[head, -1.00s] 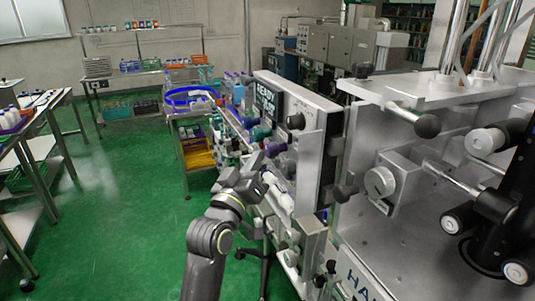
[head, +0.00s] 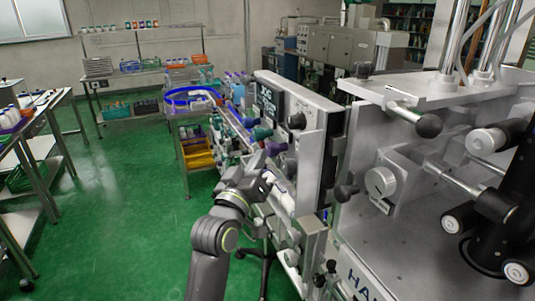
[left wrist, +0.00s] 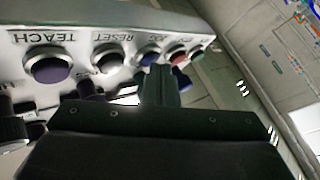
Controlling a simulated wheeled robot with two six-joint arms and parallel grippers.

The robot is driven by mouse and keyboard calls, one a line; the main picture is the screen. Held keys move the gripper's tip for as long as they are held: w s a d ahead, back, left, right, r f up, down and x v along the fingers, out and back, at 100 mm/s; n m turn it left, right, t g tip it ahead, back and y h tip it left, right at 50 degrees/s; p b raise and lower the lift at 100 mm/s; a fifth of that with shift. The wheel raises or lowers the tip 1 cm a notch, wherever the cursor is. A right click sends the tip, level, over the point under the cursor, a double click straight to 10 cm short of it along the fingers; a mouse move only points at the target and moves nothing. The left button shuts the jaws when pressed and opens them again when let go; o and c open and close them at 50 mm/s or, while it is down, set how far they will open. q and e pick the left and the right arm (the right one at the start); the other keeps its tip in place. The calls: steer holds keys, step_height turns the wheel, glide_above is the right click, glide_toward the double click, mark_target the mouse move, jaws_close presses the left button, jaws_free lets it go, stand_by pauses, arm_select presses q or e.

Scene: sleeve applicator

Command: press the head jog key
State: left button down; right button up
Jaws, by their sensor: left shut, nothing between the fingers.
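The control panel (left wrist: 20,55) fills the upper left of the left wrist view, its lettering upside down. A dark purple key (left wrist: 50,69) by the word TEACH and a dark key (left wrist: 107,58) by RESET show clearly. A key (left wrist: 148,57) by a label that seems to read JOG sits just beyond my fingertips and is partly hidden by them. A red key (left wrist: 178,54) is to its right. I cannot tell whether the fingertips touch a key. My left gripper (left wrist: 158,72) is shut and empty; in the head view it (head: 268,178) is at the machine's left side.
The panel's dark display (head: 267,103) faces left, with knobs (head: 296,121) beside it. The grey machine (head: 385,235) fills the right. A cart with a blue tray (head: 190,94) stands behind the gripper. The green floor (head: 120,225) at left is open.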

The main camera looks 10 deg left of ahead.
arm_select(q)
steer(key=shift+a, duration=0.1)
stand_by(0.3)
steer(key=shift+s+a+p, duration=0.3)
steer(key=shift+s+a, duration=0.15)
steer(key=shift+a, duration=0.1)
steer(key=s+a+p, duration=0.1)
steer(key=a, duration=0.1)
steer(key=s+a+p, duration=0.1)
steer(key=a, duration=0.1)
steer(key=shift+s, duration=0.4)
steer(key=shift+f, duration=0.1)
stand_by(0.5)
